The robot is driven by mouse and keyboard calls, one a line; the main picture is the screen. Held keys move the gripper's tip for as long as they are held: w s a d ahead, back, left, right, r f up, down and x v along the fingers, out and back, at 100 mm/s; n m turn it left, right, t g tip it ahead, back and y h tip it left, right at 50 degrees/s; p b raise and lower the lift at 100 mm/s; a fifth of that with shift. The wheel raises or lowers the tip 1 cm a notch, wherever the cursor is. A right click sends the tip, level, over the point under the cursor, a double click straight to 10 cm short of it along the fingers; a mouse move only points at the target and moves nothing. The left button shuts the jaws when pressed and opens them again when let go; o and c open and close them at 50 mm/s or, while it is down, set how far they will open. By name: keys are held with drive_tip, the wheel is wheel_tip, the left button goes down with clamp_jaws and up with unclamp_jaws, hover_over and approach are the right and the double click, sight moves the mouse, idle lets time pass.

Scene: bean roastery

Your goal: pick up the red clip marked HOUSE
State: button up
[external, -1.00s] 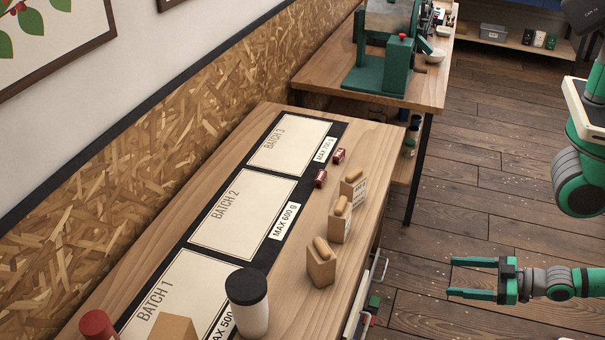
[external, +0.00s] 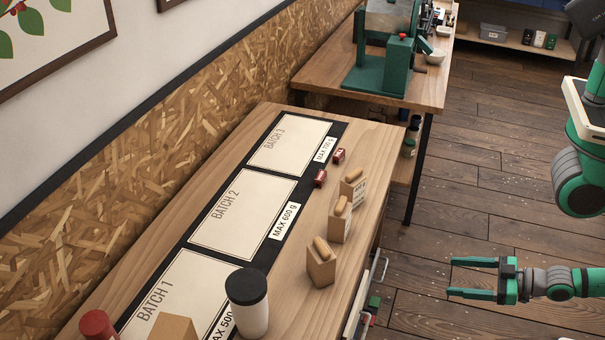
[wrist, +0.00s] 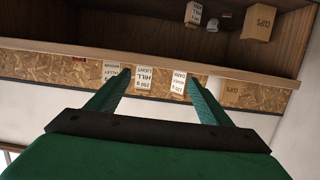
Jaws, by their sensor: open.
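Two small red clips with pale markings lie on the wooden table by the black mat's right edge in the external view, a nearer one (external: 320,178) and a farther one (external: 339,156). Their lettering is too small to read, so I cannot tell which is marked HOUSE. In the wrist view a small red piece (wrist: 78,59) shows at the left; I cannot tell which clip it is. My gripper (external: 470,277) is open and empty, off the table's right side above the floor. It also shows in the wrist view (wrist: 155,82) with its fingers apart.
Three tan bags (external: 320,264) with rounded tops stand along the table's right edge, between my gripper and the clips. A white cup with a black lid (external: 248,302) and a red-topped item (external: 97,325) stand nearer. A green machine (external: 385,65) sits on the table behind.

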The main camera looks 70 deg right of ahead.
idle(0.3)
drive_tip(key=c, duration=0.8)
